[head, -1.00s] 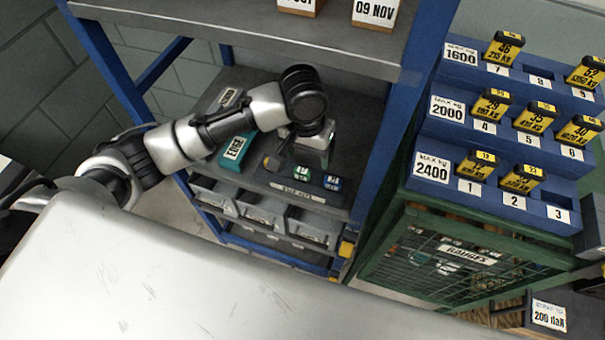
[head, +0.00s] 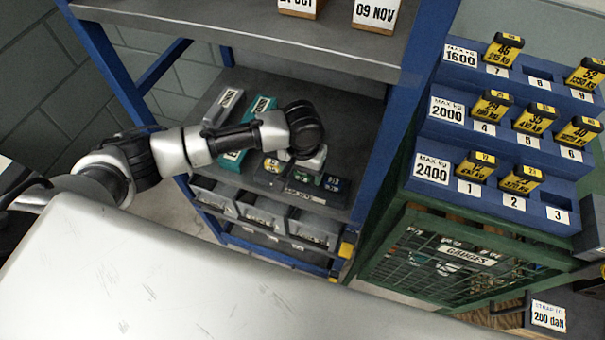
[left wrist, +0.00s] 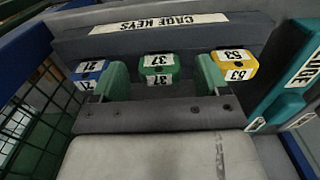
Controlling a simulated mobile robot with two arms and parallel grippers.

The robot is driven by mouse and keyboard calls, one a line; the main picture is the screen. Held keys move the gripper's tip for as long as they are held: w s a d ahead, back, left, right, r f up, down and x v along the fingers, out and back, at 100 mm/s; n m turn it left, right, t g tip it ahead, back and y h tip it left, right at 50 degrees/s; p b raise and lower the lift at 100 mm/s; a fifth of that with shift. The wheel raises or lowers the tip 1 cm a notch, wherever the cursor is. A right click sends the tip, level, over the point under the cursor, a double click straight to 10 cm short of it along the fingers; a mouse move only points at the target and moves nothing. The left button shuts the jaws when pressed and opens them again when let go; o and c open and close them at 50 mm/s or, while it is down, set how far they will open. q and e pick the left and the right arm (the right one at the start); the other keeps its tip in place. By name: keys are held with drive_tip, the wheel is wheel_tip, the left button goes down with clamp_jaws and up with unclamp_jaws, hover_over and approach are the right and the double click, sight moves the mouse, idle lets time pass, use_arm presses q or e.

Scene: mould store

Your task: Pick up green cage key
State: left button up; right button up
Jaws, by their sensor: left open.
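The green cage key (left wrist: 158,63), marked 37, sits in the middle of a dark rack (left wrist: 258,28) labelled CAGE KEYS. It also shows in the head view (head: 308,177), partly behind my gripper. A blue key (left wrist: 89,70) is on its left and a yellow key (left wrist: 236,65), marked 53, on its right in the left wrist view. My left gripper (left wrist: 160,84) is open, its two green-padded fingers on either side of the green key. The fingers look apart from it; whether they reach its depth I cannot tell. My right gripper is not in view.
The rack is on a shelf (head: 345,120) between blue posts. Teal (head: 262,106) and grey (head: 228,100) boxes lie behind it. Grey bins (head: 262,212) hang below. A green mesh cage (head: 450,255) and a blue tag rack (head: 480,125) stand at right.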

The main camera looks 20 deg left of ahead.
use_arm(q)
drive_tip(key=shift+f, duration=0.3)
drive_tip(key=c, duration=1)
wheel_tip(320, 180, up, 10)
drive_tip(key=shift+r, duration=0.1)
